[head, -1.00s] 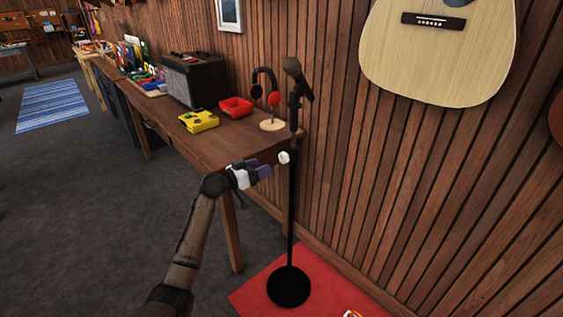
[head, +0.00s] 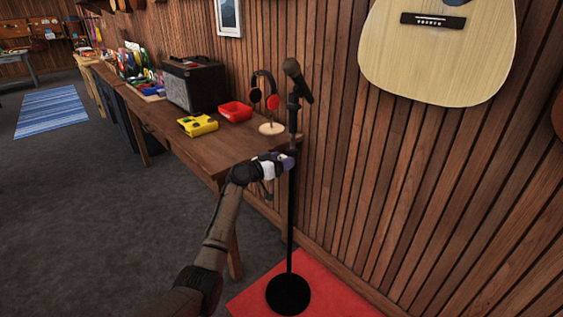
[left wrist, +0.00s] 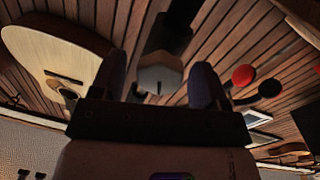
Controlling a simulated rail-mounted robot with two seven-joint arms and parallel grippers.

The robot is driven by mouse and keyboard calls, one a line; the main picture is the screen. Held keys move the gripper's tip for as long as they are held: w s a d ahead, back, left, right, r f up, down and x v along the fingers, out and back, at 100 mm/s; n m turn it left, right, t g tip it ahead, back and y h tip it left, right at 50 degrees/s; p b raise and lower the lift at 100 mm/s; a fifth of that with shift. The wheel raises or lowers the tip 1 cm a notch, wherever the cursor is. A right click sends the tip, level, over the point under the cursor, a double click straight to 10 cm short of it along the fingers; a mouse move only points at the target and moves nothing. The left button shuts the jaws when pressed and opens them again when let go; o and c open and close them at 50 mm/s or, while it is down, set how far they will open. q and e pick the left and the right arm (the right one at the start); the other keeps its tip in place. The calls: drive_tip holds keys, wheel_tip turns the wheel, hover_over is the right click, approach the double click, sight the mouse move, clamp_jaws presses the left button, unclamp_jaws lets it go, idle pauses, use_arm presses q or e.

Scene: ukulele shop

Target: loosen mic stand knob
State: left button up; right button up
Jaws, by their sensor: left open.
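The black mic stand (head: 290,220) stands upright on its round base, with a microphone (head: 297,80) tilted at its top. My left gripper (head: 284,160) is at the stand's pole at knob height and mostly hides the knob in the head view. In the left wrist view the pale knob (left wrist: 160,74) sits between the two spread fingers of the left gripper (left wrist: 160,86). Gaps show on both sides of the knob, so the fingers are open around it and not pressed on it. My right gripper is in neither view.
The wooden workbench (head: 190,150) is just left of the stand, holding headphones on a stand (head: 265,90), a red tray (head: 235,111), a yellow object (head: 198,125) and an amplifier (head: 194,84). A guitar (head: 436,50) hangs on the slatted wall. A red mat (head: 335,295) lies under the stand.

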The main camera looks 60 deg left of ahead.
use_arm(q)
drive_tip(key=shift+c, duration=0.4)
drive_tip(key=c, duration=0.8)
drive_tip(key=shift+n, duration=0.3)
drive_tip(key=n+p, duration=0.1)
drive_tip(key=n, duration=0.2)
drive_tip(key=shift+r+n+p, duration=0.1)
drive_tip(key=shift+n+p, duration=0.25)
drive_tip(key=shift+n, duration=0.05)
drive_tip(key=n+p, duration=0.2)
drive_tip(key=n, duration=0.2)
drive_tip(key=shift+n+t, duration=0.4)
drive_tip(key=n+y+p, duration=0.1)
drive_tip(key=n+p, duration=0.2)
drive_tip(key=n, duration=0.2)
drive_tip(key=shift+n, duration=0.4)
drive_tip(key=shift+n+y+p, duration=0.3)
drive_tip(key=shift+n+p, duration=0.7)
drive_tip(key=shift+n, duration=1)
